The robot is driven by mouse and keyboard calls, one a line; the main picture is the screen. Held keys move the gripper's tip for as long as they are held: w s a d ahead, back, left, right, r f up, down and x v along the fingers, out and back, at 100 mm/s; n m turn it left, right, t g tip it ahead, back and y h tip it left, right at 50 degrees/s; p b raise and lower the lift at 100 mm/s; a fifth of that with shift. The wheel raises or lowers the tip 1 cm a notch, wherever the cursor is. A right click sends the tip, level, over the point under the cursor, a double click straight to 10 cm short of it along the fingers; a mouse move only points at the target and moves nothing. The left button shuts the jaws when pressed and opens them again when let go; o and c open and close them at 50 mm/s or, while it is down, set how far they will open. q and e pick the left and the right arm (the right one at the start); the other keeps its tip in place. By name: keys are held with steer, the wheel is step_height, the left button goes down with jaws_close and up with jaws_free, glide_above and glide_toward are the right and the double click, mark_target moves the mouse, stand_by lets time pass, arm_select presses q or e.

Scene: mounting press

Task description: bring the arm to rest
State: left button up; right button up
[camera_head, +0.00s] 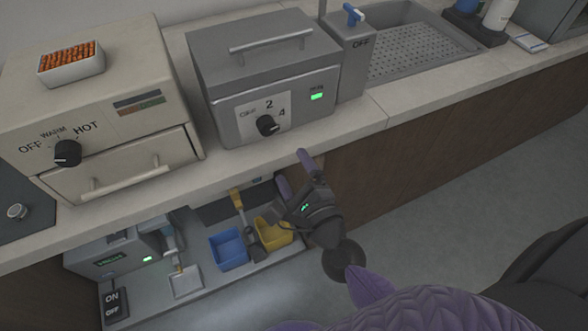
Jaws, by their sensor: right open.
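My right gripper (296,176) is in front of the counter edge, below the grey machine (262,80). Its two purple fingers point up and to the left, apart, with nothing between them. My right arm (400,300) comes in from the bottom right. The grey machine has a lid handle, a black dial (267,126) near the 2 and 4 marks, and a lit green light. My left gripper is not in view.
A beige warmer (110,100) with a drawer and a dial stands left, a tray of orange bits (71,63) on top. A sink (420,55) is at the back right. A lower shelf holds a blue bin (229,250) and yellow bin (273,233). Floor (480,200) at right is clear.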

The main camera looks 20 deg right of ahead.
steer(key=shift+s, duration=0.1)
stand_by(0.3)
steer(key=s+a+f+n+g+y, duration=0.3)
steer(key=s+a+n+g+y, duration=0.4)
steer(key=n, duration=1.1)
steer(key=s+d+f+n+g+h, duration=0.4)
steer(key=s+d+n+g+h, duration=0.35)
steer(key=s+n, duration=0.2)
steer(key=s+d+f+g, duration=0.1)
steer(key=s+f, duration=0.1)
steer(key=f, duration=0.7)
steer(key=s+d+f+g, duration=0.1)
steer(key=s+f, duration=0.2)
steer(key=f, duration=0.7)
steer(key=s+d+f, duration=0.1)
steer(key=s+f, duration=0.3)
steer(key=s, duration=0.2)
steer(key=s+d+f+g, duration=0.1)
steer(key=s+d+f, duration=0.1)
steer(key=s+f, duration=0.2)
steer(key=s, duration=0.3)
steer(key=shift+s+d+f, duration=0.15)
steer(key=shift+d+f, duration=0.15)
steer(key=shift+f, duration=0.05)
